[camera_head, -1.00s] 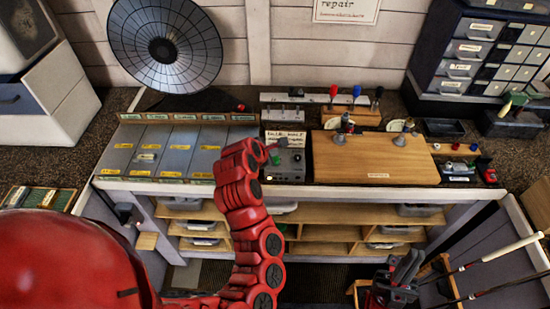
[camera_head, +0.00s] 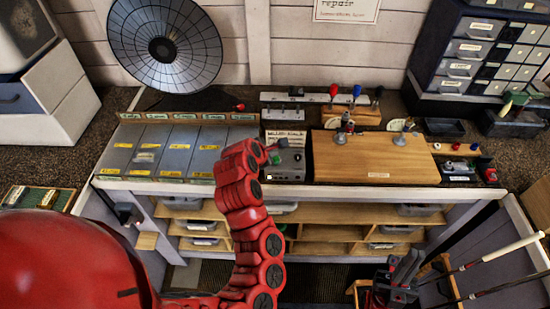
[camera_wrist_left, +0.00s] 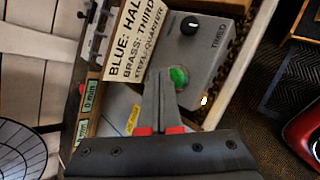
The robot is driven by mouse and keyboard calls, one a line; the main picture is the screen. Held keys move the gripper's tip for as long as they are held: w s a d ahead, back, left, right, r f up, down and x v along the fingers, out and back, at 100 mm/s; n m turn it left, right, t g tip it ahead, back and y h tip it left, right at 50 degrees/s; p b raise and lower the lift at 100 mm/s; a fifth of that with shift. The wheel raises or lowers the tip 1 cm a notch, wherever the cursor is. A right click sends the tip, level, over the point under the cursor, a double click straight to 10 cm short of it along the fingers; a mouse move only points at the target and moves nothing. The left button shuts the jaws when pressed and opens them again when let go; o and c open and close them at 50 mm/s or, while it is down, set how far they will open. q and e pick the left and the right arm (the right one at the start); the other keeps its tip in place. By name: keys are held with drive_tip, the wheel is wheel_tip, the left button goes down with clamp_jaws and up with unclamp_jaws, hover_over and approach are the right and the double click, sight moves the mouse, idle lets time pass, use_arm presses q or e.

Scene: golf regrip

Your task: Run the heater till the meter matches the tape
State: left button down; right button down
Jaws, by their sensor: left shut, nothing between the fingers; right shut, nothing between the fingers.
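A grey control box (camera_head: 287,167) stands on the bench left of the wooden board. In the left wrist view it has a black knob (camera_wrist_left: 190,25) marked TIMED, a green button (camera_wrist_left: 179,76) and a small bright lamp (camera_wrist_left: 204,100). My left gripper (camera_head: 278,146) is at the box, shut and empty. In the left wrist view its fingertips (camera_wrist_left: 161,82) are beside the green button; I cannot tell whether they touch it. My right gripper (camera_head: 408,262) is low at the right, shut and empty. I cannot make out which things are the meter and the tape.
A large dark dish (camera_head: 165,45) stands at the back left. Labelled grey panels (camera_head: 178,163) with yellow strips lie left of the box. A lettered card (camera_head: 285,136) is behind it. A wooden board (camera_head: 372,165) is right of it. Golf clubs (camera_head: 500,247) lean at the right.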

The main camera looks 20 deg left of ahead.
use_arm(q)
drive_tip(key=shift+f+b, duration=0.35)
drive_tip(key=shift+f, duration=0.4)
idle(0.6)
idle(0.3)
drive_tip(key=shift+r+p, duration=0.6)
drive_tip(key=shift+r, duration=0.35)
drive_tip(key=shift+r+p, duration=1.55)
drive_tip(key=shift+r, duration=1)
